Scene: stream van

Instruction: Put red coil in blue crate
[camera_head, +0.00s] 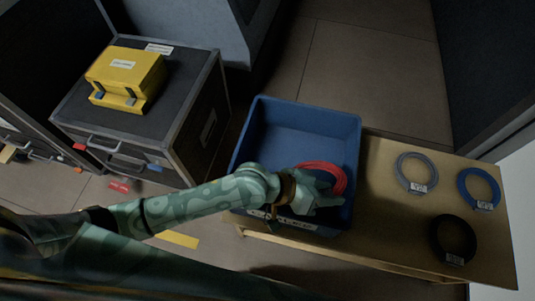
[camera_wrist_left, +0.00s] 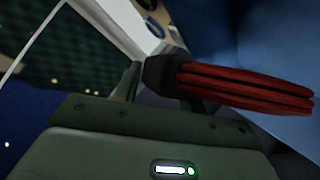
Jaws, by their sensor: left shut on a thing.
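The red coil (camera_head: 338,178) shows in the head view at the front right part of the blue crate (camera_head: 262,125), within its outline. My left gripper (camera_head: 322,189) reaches over the crate's front side and is shut on the coil. In the left wrist view the coil (camera_wrist_left: 245,88) sticks out to the right from the dark fingertips, with the blue crate wall (camera_wrist_left: 275,30) behind it. I cannot tell whether the coil touches the crate floor. The arm hides part of the crate's front. My right gripper is not in view.
The crate stands on a wooden bench (camera_head: 385,232). To its right lie a grey coil (camera_head: 403,178), a blue coil (camera_head: 466,199) and a black coil (camera_head: 440,248). At the left a yellow case (camera_head: 125,67) sits on a dark trunk (camera_head: 185,95).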

